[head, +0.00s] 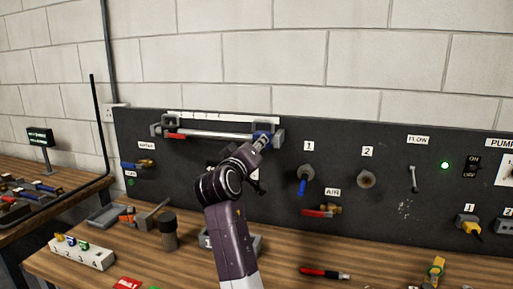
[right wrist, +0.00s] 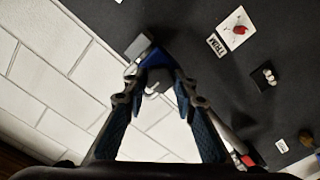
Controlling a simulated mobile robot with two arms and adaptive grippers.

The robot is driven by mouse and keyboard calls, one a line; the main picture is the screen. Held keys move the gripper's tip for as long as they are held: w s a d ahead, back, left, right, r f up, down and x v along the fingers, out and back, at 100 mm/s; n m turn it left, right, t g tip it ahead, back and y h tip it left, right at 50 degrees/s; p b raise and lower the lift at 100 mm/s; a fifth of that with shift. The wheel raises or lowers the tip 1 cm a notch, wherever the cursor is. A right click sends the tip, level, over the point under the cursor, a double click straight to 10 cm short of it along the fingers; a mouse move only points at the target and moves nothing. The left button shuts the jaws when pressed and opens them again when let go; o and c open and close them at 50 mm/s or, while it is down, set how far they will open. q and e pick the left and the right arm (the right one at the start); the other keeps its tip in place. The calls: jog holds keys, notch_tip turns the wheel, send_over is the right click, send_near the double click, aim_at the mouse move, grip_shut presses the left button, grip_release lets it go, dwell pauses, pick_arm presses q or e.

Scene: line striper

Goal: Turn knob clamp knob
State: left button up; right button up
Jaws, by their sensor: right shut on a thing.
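The clamp's blue knob (head: 262,133) is at the right end of a horizontal rod (head: 215,135) on the dark panel. My right gripper (head: 262,143) reaches up to it from below, and its fingers cover part of the knob. In the right wrist view the blue part (right wrist: 155,59) sits between the two fingertips of my right gripper (right wrist: 157,77); they are shut on it. The knob's exact turn angle is hard to tell. My left gripper is not in view.
A red handle (head: 175,136) lies at the rod's left end. Valves, including one with a blue handle (head: 303,180), line the panel (head: 385,140). The wooden bench (head: 190,270) below holds a numbered block (head: 82,254), a dark cylinder (head: 168,231) and a red-and-black pen-like tool (head: 325,273).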

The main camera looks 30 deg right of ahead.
jog(key=shift+f, duration=0.25)
jog(key=o, duration=1.1)
jog(key=shift+r, duration=0.1)
jog(key=shift+o, duration=0.2)
jog(key=shift+a, duration=0.1)
jog(key=v, duration=0.7)
jog(key=shift+a, duration=0.15)
jog(key=shift+s, duration=0.1)
